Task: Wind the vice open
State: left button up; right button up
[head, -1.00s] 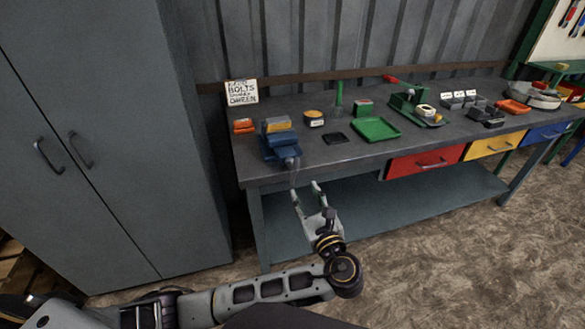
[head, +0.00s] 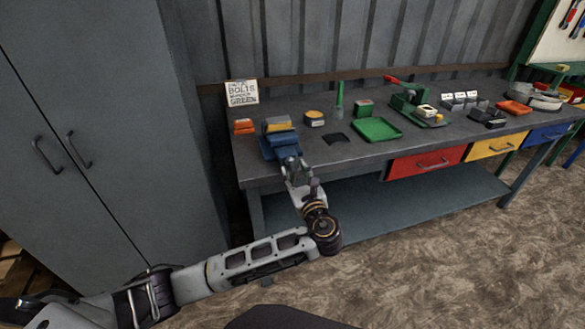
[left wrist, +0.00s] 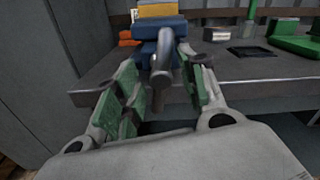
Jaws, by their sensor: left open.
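The blue vice (head: 281,147) stands at the left front of the workbench, with a yellow-orange block at its top. It also shows in the left wrist view (left wrist: 158,28). Its grey handle (left wrist: 162,65) points out past the bench's front edge toward me. My left gripper (head: 292,168) is open at the front of the vice. In the left wrist view its green-padded fingers (left wrist: 162,88) stand on either side of the handle, which lies between them. I cannot tell whether a finger touches it. My right gripper is not in view.
The grey workbench (head: 345,160) has a lower shelf (head: 400,205) below. A sign (head: 241,93), orange blocks (head: 243,127), a green tray (head: 376,129) and a green press (head: 410,105) are on top. A tall grey cabinet (head: 110,90) stands close at left.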

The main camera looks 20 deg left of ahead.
aim_at(295, 172)
pick_arm(q)
jog(key=x, duration=0.3)
jog(key=shift+w+a, duration=0.15)
jog(key=shift+w, duration=0.05)
jog(key=shift+w+a, duration=0.1)
jog(key=shift+w, duration=0.1)
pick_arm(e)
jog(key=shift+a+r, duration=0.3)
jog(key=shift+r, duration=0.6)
